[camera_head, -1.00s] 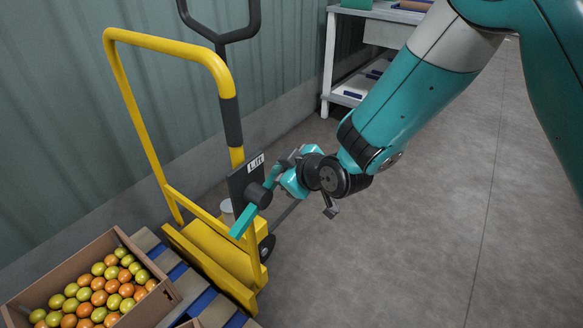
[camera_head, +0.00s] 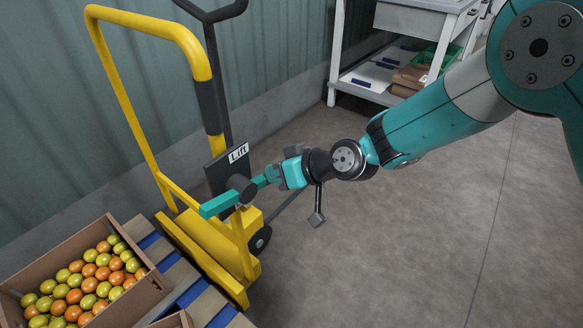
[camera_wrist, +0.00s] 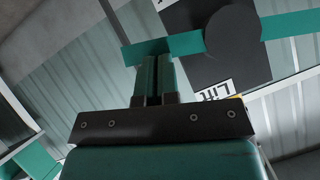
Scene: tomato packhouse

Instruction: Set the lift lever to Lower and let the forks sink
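The lift lever (camera_head: 219,204) is a teal bar on a round dark hub (camera_head: 240,188), on the dark panel marked "Lift" of the yellow pallet truck (camera_head: 208,240). Its long arm points left and slightly down in the head view; a shorter end lies right of the hub. My gripper (camera_head: 273,174) is at that short end. In the wrist view, the shut fingers (camera_wrist: 153,78) reach the lever (camera_wrist: 165,47), which crosses their tips. They seem to touch it rather than clasp it. No Lower mark is readable, and the forks cannot be clearly made out.
A cardboard crate of orange and green tomatoes (camera_head: 155,283) stands on a slatted wooden and blue pallet (camera_head: 205,306) at lower left. A corrugated wall is behind the truck. A white shelf bench (camera_head: 337,60) stands at the back. The floor to the right is clear.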

